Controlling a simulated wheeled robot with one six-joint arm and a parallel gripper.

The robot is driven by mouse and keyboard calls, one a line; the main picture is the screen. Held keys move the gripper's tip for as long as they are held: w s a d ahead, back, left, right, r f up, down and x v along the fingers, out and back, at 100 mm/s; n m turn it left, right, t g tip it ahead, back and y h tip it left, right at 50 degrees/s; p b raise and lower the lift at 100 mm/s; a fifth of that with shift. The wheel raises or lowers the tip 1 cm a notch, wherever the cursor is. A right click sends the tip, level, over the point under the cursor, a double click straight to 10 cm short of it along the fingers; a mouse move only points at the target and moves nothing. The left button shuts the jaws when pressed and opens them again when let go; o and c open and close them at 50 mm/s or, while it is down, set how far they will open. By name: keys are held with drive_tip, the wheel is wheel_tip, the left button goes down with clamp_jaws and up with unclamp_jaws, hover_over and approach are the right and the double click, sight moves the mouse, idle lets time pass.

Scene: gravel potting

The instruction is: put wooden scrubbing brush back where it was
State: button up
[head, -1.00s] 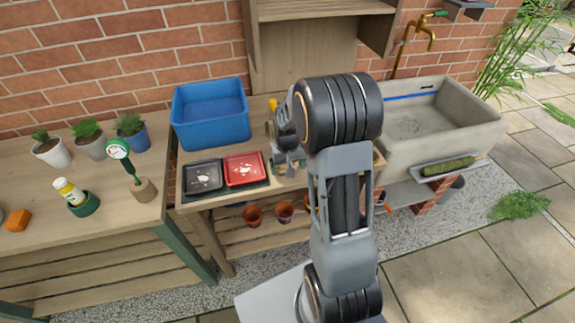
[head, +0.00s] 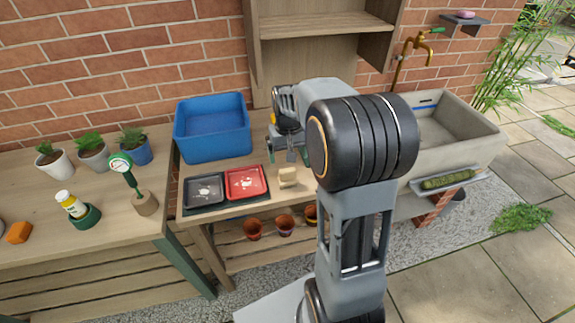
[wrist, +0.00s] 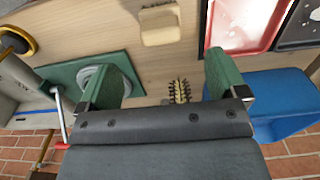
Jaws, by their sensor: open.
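A pale tan block (head: 288,177), which looks like the wooden scrubbing brush, sits on the wooden bench just right of the red tray. It also shows in the wrist view (wrist: 160,22) at the top, beyond my fingertips. My gripper (head: 288,157) is over the bench behind the block, apart from it. In the wrist view my gripper (wrist: 167,62) has its green fingers wide apart, with nothing held. A small spiked thing (wrist: 180,90) with dark bristles lies on the bench between the fingers; I cannot tell exactly what it is.
A red tray (head: 263,193) and a black tray (head: 190,204) lie left of the block. A blue tub (head: 240,153) stands behind them. The stone sink (head: 485,145) is at the right. My arm hides part of the bench.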

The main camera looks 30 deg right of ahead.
drive_tip(key=s+a+r+n+t, duration=0.1)
drive_tip(key=s+a, duration=0.3)
drive_tip(key=s, duration=0.4)
drive_tip(key=s+a+r+n+t, duration=0.1)
drive_tip(key=s+a+r+t, duration=0.1)
drive_tip(key=s+a, duration=0.3)
drive_tip(key=s, duration=0.2)
drive_tip(key=shift+s+a, duration=0.25)
drive_tip(key=shift+s, duration=0.1)
drive_tip(key=shift+r, duration=0.15)
